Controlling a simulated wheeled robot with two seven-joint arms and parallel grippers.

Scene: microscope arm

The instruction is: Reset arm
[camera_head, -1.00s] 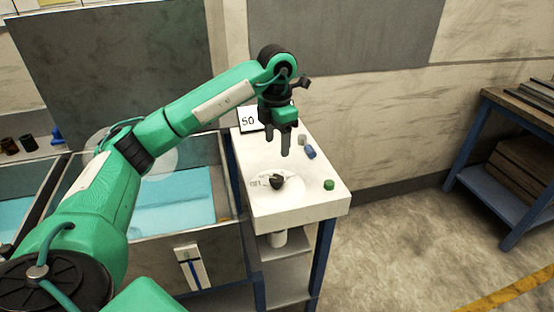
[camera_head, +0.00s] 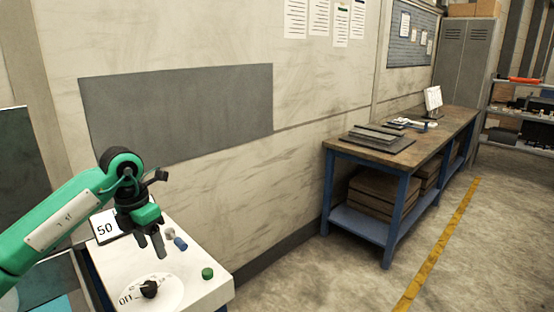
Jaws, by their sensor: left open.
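My left arm comes in from the lower left. Its gripper (camera_head: 152,246) hangs pointing down over a white cabinet top (camera_head: 199,285), with the two fingers apart and nothing between them. Below it on the cabinet top is a black knob (camera_head: 149,289) on a round white dial marked OFF. The gripper looks above the knob and apart from it. A card reading 50 (camera_head: 104,229) stands behind the gripper, partly hidden by it. My right gripper is not in view. No microscope can be made out.
A green cap (camera_head: 207,273), a blue piece (camera_head: 181,244) and a pale piece (camera_head: 169,233) sit on the cabinet top. A blue-legged workbench (camera_head: 400,155) with flat sheets (camera_head: 376,138) stands along the wall to the right. The floor (camera_head: 330,285) between is clear.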

